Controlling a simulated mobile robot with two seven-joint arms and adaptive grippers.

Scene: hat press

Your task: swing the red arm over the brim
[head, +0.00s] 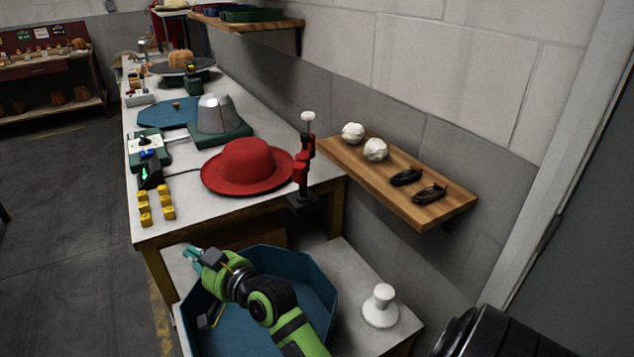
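The red hat (243,160) lies crown up on the white workbench, its wide brim spread flat. The red arm (302,170) stands upright at the brim's right side, on a black base at the bench edge, with a white knob (308,117) on top. I cannot tell whether it overlaps the brim. My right gripper (189,257) is low in front of the bench, over the blue tray's left back edge, well below and left of the red arm. Its teal-tipped fingers look apart and empty. My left gripper is not in view.
A blue tray (318,285) sits on a lower shelf beside a white knobbed piece (380,305). A wooden wall shelf (400,178) juts out right of the red arm. Yellow blocks (144,211) and a grey cone (215,113) stand near the hat.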

